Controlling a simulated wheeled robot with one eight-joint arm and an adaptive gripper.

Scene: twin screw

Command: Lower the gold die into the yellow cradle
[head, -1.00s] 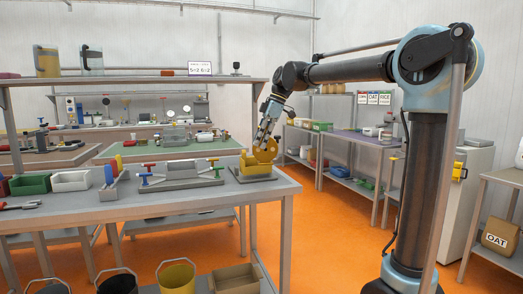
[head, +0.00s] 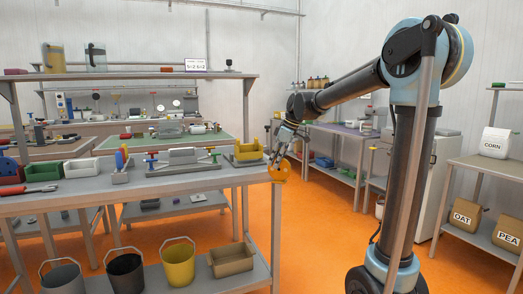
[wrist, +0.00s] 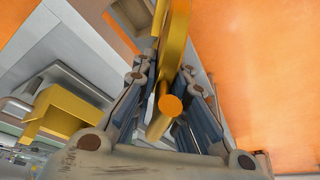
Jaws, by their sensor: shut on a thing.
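The gold die (head: 279,173) is a round gold piece held in my gripper (head: 282,157). In the wrist view the gold die (wrist: 176,38) stands between the fingers of my gripper (wrist: 166,80), with a gold stub facing the camera. The yellow cradle (head: 247,152) is on a grey base at the right end of the near bench, and looks empty. In the head view the die is to the right of the cradle and lower in the picture, at the bench corner. The wrist view shows the yellow cradle (wrist: 68,110) at left, apart from the die.
The near bench (head: 225,180) carries a grey twin-screw fixture (head: 184,157), a green bin (head: 42,171) and a white bin (head: 81,168) left of the cradle. Buckets stand on its lower shelf. Orange floor (head: 325,215) is clear right of the bench.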

